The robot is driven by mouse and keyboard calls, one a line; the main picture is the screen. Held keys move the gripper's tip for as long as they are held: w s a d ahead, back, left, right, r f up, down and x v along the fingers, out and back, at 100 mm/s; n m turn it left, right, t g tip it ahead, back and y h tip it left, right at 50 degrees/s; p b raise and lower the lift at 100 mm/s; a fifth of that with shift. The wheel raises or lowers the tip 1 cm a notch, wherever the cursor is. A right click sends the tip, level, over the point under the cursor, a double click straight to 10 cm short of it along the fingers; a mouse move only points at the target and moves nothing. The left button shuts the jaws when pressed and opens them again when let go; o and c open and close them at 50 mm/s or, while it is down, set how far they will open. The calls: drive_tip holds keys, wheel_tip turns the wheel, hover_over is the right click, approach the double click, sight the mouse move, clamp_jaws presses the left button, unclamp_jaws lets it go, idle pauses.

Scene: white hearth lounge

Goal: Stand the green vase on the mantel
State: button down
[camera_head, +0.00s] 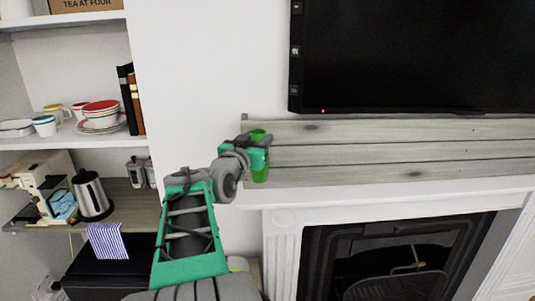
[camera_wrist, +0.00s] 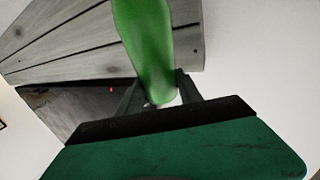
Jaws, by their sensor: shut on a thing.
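The green vase (camera_head: 260,174) is in my gripper (camera_head: 258,152), at the left end of the mantel (camera_head: 400,154) in the head view. My gripper is shut on the vase, with part of the vase showing above and below the fingers. The vase looks about upright in the head view. In the wrist view the vase (camera_wrist: 146,40) rises between the fingers of my gripper (camera_wrist: 155,98), with the grey wood planks of the mantel (camera_wrist: 60,35) behind it. I cannot tell whether the vase's base touches the mantel.
A black television (camera_head: 410,55) hangs above the mantel. The planks to the right of the vase are clear. A fireplace (camera_head: 400,255) is below. Shelves on the left hold dishes (camera_head: 101,112), books (camera_head: 131,98) and a kettle (camera_head: 91,194).

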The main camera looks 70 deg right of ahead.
drive_tip(key=w+d+f+b, duration=0.1)
drive_tip(key=d+f, duration=0.3)
drive_tip(key=f, duration=0.4)
drive_tip(key=shift+w+f, duration=0.15)
drive_tip(key=shift+f, duration=0.05)
drive_tip(key=shift+f+b, duration=0.2)
drive_tip(key=shift+b, duration=0.35)
drive_tip(key=c, duration=1.1)
unclamp_jaws()
drive_tip(key=shift+r, duration=0.15)
